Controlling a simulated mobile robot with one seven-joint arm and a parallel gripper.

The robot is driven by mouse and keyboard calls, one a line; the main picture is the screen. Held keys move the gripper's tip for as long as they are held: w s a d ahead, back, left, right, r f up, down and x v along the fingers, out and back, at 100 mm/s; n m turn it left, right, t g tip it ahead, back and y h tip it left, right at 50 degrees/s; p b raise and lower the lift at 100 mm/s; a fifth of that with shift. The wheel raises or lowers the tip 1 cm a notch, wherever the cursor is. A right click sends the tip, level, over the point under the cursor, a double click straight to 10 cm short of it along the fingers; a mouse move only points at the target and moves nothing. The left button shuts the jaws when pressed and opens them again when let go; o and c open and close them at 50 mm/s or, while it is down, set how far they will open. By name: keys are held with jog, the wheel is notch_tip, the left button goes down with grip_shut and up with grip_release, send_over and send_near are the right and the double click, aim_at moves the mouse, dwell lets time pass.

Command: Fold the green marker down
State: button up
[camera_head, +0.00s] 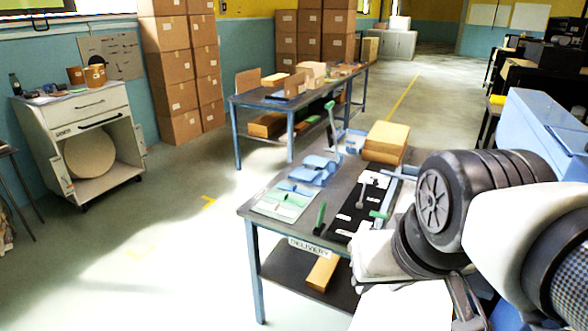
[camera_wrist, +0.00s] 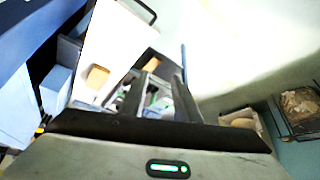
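Several green parts show on the near table in the head view. A green upright piece (camera_head: 320,217) stands near the table's front edge. A green-topped post (camera_head: 330,110) rises at the table's far side, and a green bar (camera_head: 378,215) lies beside the black board. I cannot tell which is the green marker. My gripper (camera_wrist: 152,98) shows in the wrist view with its two dark fingers apart and nothing between them. Small green and white shapes behind the fingers are too blurred to name. In the head view my arm covers the table's right end.
The near table (camera_head: 290,240) carries a black board (camera_head: 352,210), blue folded pieces (camera_head: 318,168), a pale green sheet (camera_head: 283,205) and a cardboard box (camera_head: 387,138). A second table (camera_head: 235,103) stands behind. A white cabinet (camera_head: 80,120) is at left. Floor between is clear.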

jog(key=shift+f, duration=0.9)
